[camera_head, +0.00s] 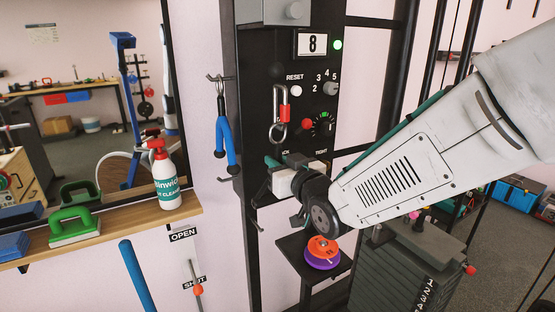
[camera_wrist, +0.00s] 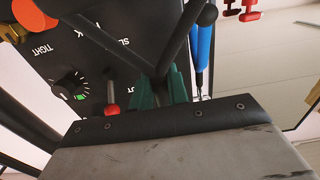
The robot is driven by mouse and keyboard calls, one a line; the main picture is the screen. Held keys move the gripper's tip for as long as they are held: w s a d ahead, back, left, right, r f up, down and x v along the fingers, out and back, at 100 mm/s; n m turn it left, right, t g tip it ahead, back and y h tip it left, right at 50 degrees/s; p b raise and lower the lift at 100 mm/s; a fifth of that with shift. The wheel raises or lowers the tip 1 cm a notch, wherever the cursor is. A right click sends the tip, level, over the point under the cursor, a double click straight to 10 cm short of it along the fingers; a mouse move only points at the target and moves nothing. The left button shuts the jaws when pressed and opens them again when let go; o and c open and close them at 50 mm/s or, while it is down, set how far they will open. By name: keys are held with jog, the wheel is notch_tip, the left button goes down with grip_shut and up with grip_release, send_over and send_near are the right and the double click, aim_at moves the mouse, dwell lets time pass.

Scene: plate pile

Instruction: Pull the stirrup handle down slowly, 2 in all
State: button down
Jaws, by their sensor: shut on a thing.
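My gripper (camera_head: 274,163) has teal fingers and is in front of the black panel, below the hanging red-and-silver carabiner (camera_head: 281,112). In the wrist view the teal fingers (camera_wrist: 163,90) are shut on the black stirrup handle (camera_wrist: 183,42), whose dark bars form a V at the fingertips. In the head view the stirrup handle (camera_head: 262,188) shows only as dark bars beside and below the fingers; my wrist hides much of it. The counter (camera_head: 312,44) above reads 8, and a green lamp (camera_head: 338,44) is lit beside it.
A blue-handled grip (camera_head: 225,140) hangs left. A small black shelf below holds orange and purple discs (camera_head: 322,252). A weight stack (camera_head: 400,270) stands at lower right. A spray bottle (camera_head: 164,178) stands on the wooden ledge.

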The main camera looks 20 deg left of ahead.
jog(key=shift+f, duration=0.2)
jog(key=shift+f, duration=1.2)
jog(key=shift+f, duration=1.05)
jog(key=shift+f, duration=1.15)
